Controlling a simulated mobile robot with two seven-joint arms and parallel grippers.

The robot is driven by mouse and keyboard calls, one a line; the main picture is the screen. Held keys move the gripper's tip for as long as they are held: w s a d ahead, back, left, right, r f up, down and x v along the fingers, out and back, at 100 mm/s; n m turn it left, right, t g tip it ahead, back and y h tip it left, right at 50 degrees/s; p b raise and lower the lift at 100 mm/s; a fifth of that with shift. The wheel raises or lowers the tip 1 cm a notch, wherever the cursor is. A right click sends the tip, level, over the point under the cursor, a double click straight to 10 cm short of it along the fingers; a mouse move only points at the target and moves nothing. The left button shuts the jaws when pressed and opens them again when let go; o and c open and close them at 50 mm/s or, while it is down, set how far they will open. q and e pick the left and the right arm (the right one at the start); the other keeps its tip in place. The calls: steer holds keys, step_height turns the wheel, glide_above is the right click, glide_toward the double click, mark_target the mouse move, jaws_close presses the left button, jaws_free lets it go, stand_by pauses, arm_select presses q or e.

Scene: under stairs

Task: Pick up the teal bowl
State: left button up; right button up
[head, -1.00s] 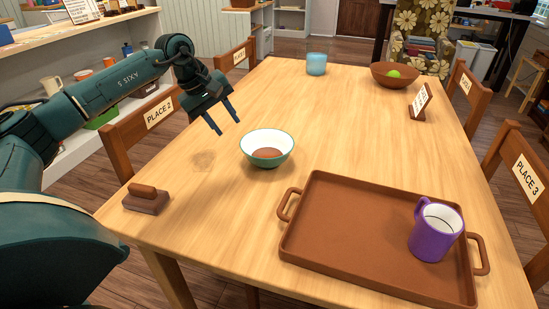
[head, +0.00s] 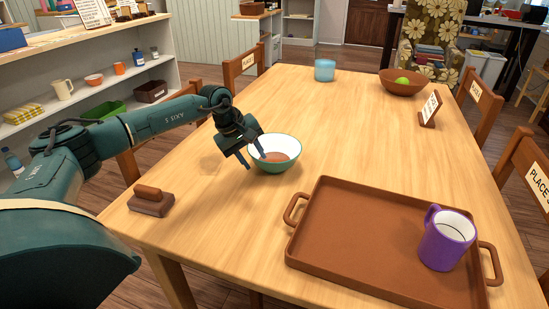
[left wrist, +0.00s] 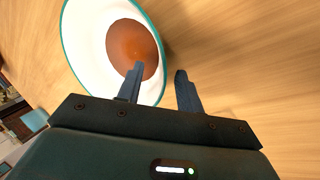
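The teal bowl (head: 275,164) stands upright on the wooden table, white inside with a brown patch at its bottom. It also shows in the left wrist view (left wrist: 88,45), where it is cut off at the top. I cannot tell whether either finger touches the bowl. My right gripper is not in view.
A brown tray (head: 345,235) with a purple mug (head: 446,240) lies at the front right. A brown block with a handle (head: 151,201) is at the left edge.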

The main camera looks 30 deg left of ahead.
arm_select(q)
steer(key=shift+w+f, duration=0.1)
steer(key=shift+f, duration=0.15)
jaws_close()
steer(key=shift+r, duration=0.15)
